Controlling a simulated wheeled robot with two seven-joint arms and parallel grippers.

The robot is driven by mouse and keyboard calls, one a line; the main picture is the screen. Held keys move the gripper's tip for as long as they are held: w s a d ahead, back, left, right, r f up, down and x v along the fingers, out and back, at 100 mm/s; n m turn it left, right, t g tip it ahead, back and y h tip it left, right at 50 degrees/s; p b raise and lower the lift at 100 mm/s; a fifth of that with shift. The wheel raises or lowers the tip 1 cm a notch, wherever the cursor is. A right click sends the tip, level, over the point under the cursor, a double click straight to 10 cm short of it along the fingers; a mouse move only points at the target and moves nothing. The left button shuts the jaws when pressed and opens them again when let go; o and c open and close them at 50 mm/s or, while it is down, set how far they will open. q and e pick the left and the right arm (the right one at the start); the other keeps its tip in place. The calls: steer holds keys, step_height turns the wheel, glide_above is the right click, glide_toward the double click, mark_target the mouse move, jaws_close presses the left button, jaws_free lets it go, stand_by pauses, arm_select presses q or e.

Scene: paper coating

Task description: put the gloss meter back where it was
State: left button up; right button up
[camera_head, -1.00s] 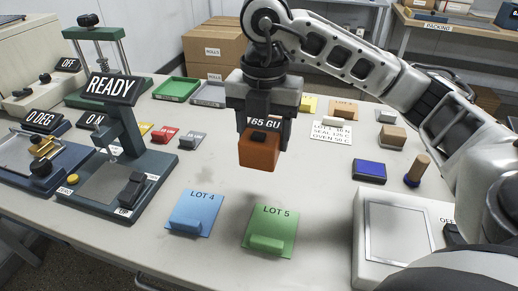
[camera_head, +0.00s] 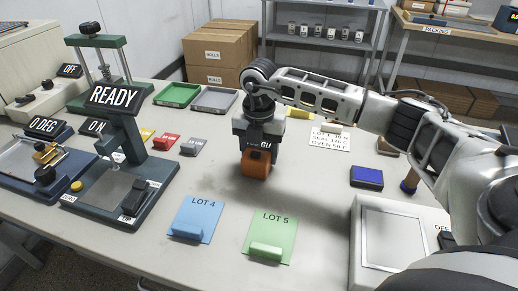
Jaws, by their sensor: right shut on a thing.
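The gloss meter (camera_head: 256,165) is an orange block with a dark display on its upper part, partly hidden by the gripper; only "GU" reads on it. My right gripper (camera_head: 258,148) points down and is shut on it. The meter is over the middle of the table, behind the green LOT 5 card (camera_head: 270,234) and right of the small grey block (camera_head: 193,146). I cannot tell whether its underside touches the table. My left gripper is not in view.
A blue LOT 4 card (camera_head: 197,217) lies at the front. The READY device (camera_head: 112,185) stands left. Green (camera_head: 177,94) and grey (camera_head: 214,98) trays lie behind. A white sign (camera_head: 330,138), a blue pad (camera_head: 367,178) and a scale (camera_head: 392,243) are right.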

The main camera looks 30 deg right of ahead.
mark_target(259, 148)
steer(key=shift+f, duration=0.15)
steer(key=o, duration=1.3)
step_height(259, 148, up, 12)
steer(key=b, duration=0.1)
steer(key=shift+r, duration=0.2)
steer(key=shift+a, duration=0.1)
